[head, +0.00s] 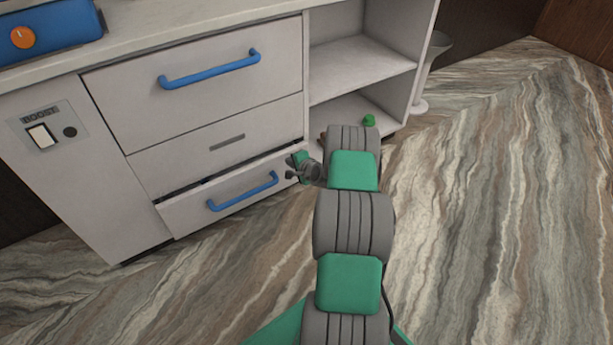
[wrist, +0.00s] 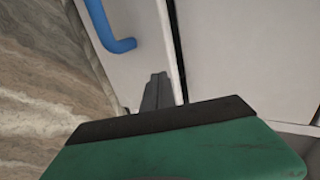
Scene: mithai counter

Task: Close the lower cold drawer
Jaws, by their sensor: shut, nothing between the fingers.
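The lower cold drawer (head: 185,213) is a white front with a blue bar handle (head: 243,191) at the bottom of the counter. It stands slightly out, with a dark gap along its top edge. My gripper (head: 296,170) is at the drawer's right end, right of the handle, shut and empty. In the wrist view, the shut fingers (wrist: 155,95) are over the drawer front (wrist: 138,72) beside the dark gap, and the blue handle (wrist: 108,30) shows at the top left. I cannot tell whether the fingertips touch the drawer.
The upper drawer (head: 200,90) with a blue handle (head: 210,70) looks shut above a panel with a grey slot (head: 227,142). Open shelves (head: 360,68) are to the right. A switch panel (head: 48,130) is at the left. Marbled floor (head: 480,200) is free at the right.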

